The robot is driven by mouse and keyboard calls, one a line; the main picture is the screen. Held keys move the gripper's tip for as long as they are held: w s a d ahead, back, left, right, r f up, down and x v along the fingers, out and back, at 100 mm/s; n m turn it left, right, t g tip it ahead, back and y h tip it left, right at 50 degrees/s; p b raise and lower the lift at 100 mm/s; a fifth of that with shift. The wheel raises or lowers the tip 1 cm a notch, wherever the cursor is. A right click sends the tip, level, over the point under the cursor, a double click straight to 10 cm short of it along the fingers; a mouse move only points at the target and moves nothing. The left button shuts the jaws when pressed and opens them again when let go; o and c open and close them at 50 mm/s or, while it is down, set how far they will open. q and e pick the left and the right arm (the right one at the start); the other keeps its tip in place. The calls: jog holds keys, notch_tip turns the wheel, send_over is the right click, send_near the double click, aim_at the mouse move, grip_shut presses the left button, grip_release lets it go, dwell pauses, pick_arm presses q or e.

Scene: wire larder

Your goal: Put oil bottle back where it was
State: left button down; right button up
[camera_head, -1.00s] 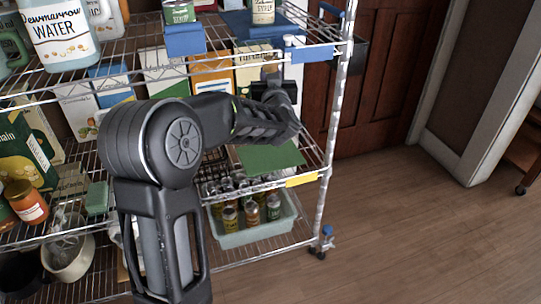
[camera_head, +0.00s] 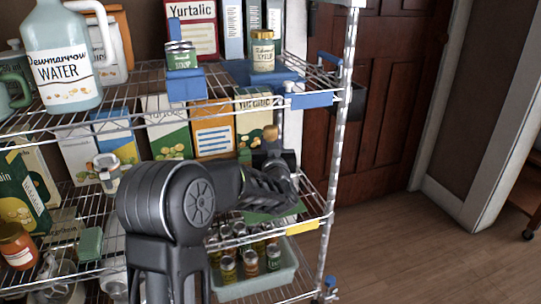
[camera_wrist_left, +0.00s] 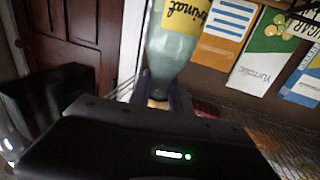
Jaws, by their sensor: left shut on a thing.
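The oil bottle (camera_wrist_left: 176,50) is pale green glass with a yellow label, and it appears upside down in the left wrist view. My left gripper (camera_wrist_left: 158,98) is shut around its neck, near the cork-coloured top. In the head view, my left gripper (camera_head: 272,152) is at the right end of the middle shelf, below the upper shelf. A brownish top (camera_head: 270,132) shows just above it; the rest of the bottle is hidden by my gripper and arm. A green mat (camera_head: 258,217) lies on the middle shelf below the gripper, partly covered by my arm. My right gripper is out of view.
Cartons (camera_head: 213,130) stand behind my arm. The upper shelf front edge with blue tags (camera_head: 311,100) is above the gripper, and a metal post (camera_head: 338,150) is to its right. A yellow tag (camera_head: 303,227) marks the middle shelf edge.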

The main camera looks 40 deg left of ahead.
pick_arm(q)
jog(key=shift+f+b, duration=0.4)
jog(key=shift+f, duration=1.15)
jog(key=shift+f, duration=0.15)
jog(key=c, duration=1.2)
grip_release()
jog(key=shift+f, duration=0.1)
jog(key=p+v, duration=0.2)
jog(key=v, duration=1)
